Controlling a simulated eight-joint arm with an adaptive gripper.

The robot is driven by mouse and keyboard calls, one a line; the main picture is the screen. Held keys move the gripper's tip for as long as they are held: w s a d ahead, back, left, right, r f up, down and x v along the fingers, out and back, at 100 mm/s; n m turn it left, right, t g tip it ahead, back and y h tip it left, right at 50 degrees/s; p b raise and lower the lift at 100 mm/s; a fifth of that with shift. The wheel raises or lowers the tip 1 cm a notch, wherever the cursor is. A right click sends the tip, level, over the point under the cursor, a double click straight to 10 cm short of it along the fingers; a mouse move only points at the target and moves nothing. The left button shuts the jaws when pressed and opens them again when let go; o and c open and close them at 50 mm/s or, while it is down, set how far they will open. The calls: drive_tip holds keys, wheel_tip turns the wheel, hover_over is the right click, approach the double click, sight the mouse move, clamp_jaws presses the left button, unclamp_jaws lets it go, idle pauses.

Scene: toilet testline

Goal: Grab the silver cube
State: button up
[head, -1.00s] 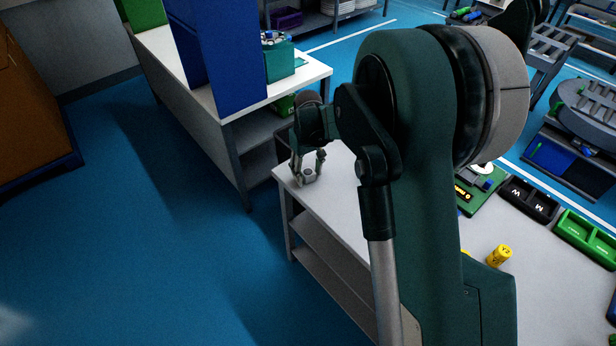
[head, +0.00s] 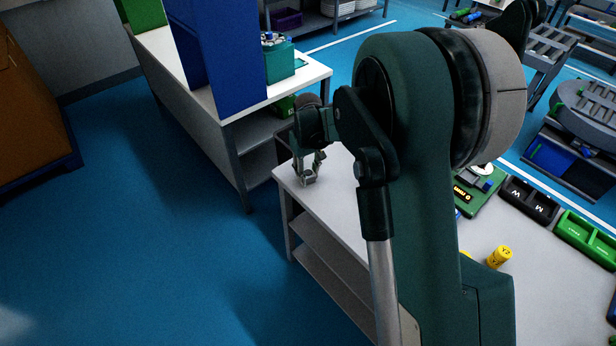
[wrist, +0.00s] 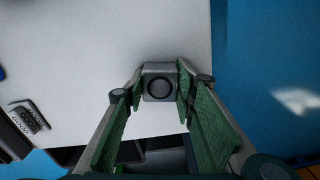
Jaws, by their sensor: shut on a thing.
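The silver cube (wrist: 159,82) has a dark round recess on the face toward the wrist camera. My gripper (wrist: 158,86) is shut on it, with one green-padded finger against each side. I cannot tell whether the cube still touches the table top.
My arm hides much of the table. A yellow cylinder (head: 500,257), a black tray (head: 529,201) and green trays (head: 585,236) stand at the right. A bench with a tall blue bin (head: 218,60) stands behind. Blue floor is clear at the left.

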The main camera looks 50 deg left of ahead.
sight(308, 173)
drive_tip(key=shift+r, duration=0.15)
drive_tip(key=shift+r+p, duration=0.55)
drive_tip(key=shift+r, duration=4.35)
